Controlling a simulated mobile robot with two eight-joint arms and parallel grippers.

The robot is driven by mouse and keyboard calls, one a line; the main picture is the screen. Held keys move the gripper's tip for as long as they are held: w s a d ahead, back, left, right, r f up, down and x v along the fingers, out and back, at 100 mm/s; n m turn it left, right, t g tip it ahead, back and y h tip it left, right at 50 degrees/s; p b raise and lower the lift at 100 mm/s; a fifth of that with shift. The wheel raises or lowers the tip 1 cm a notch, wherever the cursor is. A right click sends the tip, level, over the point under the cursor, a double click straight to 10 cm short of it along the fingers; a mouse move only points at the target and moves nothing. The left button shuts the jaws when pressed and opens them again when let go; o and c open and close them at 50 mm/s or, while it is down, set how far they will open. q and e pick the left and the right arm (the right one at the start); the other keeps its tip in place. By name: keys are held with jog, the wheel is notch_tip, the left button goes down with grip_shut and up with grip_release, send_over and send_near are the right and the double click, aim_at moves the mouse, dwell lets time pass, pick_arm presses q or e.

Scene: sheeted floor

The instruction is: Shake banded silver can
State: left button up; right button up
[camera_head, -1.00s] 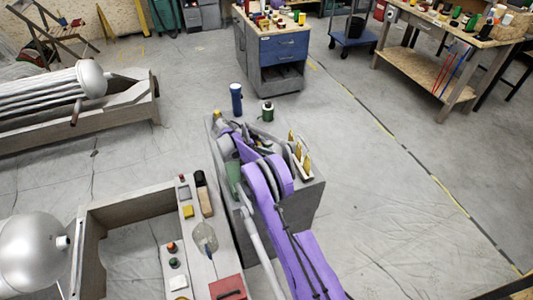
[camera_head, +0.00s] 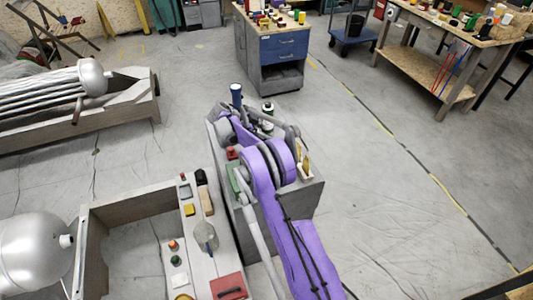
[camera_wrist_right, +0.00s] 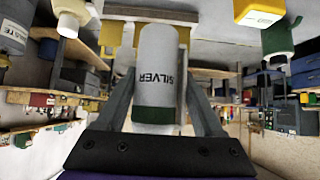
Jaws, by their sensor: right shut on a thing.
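The banded silver can (camera_wrist_right: 156,65) is a grey cylinder marked SILVER with a dark green band at one end. In the right wrist view its lettering is upside down. My right gripper (camera_wrist_right: 157,95) has one finger on each side of the can and is shut on it. In the head view the right gripper (camera_head: 266,122) is over the grey block's far end, with part of the can (camera_head: 267,110) showing there. The arm hides much of the grip, and I cannot tell whether the can touches the block. My left gripper is not in view.
A dark blue cylinder (camera_head: 236,93) stands close left of the can on the grey block (camera_head: 308,195). A yellow-tipped item (camera_head: 305,163) is near the arm. A grey bench (camera_head: 215,262) with small items lies left. The floor to the right is clear.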

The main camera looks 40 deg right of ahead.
aim_at(266, 118)
jog(key=shift+s, duration=0.1)
notch_tip(266, 118, up, 7)
jog(key=shift+r, duration=0.1)
notch_tip(266, 118, down, 6)
jog(key=shift+s+f, duration=0.1)
jog(key=shift+s, duration=0.05)
jog(key=shift+a+f, duration=0.1)
jog(key=shift+f, duration=0.05)
jog(key=r, duration=0.5)
jog(key=shift+w+r, duration=0.2)
jog(key=shift+w, duration=0.1)
jog(key=shift+s+f, duration=0.15)
jog(key=shift+f, duration=1.45)
jog(key=shift+s+f, duration=0.1)
jog(key=shift+f, duration=1.5)
jog(key=shift+w, duration=0.15)
jog(key=shift+r, duration=0.1)
